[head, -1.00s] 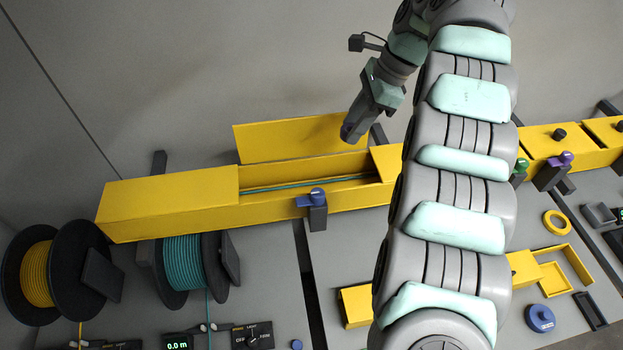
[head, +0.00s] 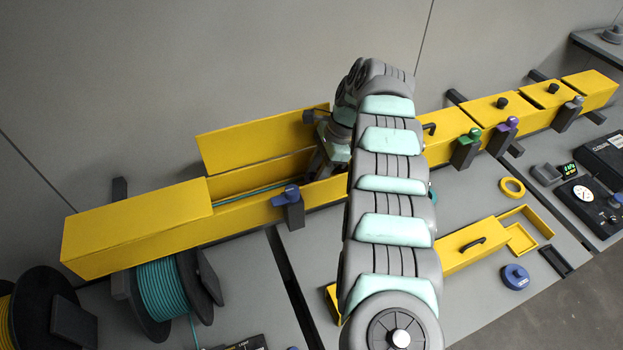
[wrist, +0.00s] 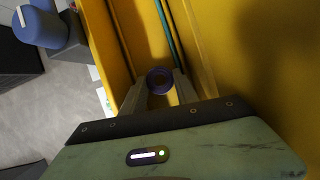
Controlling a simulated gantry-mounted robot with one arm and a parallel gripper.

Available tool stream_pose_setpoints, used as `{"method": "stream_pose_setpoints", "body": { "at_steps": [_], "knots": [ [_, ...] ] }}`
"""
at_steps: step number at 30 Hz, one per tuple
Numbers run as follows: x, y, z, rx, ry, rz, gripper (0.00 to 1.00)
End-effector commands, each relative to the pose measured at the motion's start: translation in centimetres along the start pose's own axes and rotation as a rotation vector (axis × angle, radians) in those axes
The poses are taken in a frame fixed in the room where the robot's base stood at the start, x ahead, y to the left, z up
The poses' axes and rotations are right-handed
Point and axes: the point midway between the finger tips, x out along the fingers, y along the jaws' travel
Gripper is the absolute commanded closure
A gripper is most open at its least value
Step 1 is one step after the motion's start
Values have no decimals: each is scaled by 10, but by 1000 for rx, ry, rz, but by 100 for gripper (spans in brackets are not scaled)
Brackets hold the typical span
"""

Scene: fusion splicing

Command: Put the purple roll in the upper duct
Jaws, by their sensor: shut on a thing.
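The upper duct (head: 135,232) is a long yellow box along the wall. One section is open, with its lid (head: 255,138) raised behind it. A teal cable (head: 250,193) lies inside, and it also shows in the wrist view (wrist: 166,32). My gripper (head: 318,167) is at the right part of the open section, partly hidden by my arm. In the wrist view the fingers are shut on the small dark purple roll (wrist: 159,71), between the yellow walls beside the cable. I cannot tell whether the roll touches the duct floor. The roll is hidden in the head view.
A blue-knobbed clamp (head: 289,205) stands at the duct's front, left of my gripper. Green-knobbed (head: 468,147) and purple-knobbed (head: 504,137) clamps stand right. Closed duct covers (head: 450,135) continue right. A teal cable spool (head: 165,295) is at lower left.

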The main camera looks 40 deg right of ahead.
Motion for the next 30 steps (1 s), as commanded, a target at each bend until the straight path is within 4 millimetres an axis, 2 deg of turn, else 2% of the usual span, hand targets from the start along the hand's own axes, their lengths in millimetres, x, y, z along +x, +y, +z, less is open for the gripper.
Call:
{"method": "stream_pose_setpoints", "body": {
  "at_steps": [3,10,21,22,25,30],
  "knots": [
    [12,1,-7,3,-1,0,100],
    [11,0,-6,2,-1,-2,100],
    [21,0,-10,2,0,-1,100],
    [20,0,-10,3,0,-1,62],
    [21,1,-10,3,0,0,55],
    [23,1,-11,3,-1,2,55]
  ]
}}
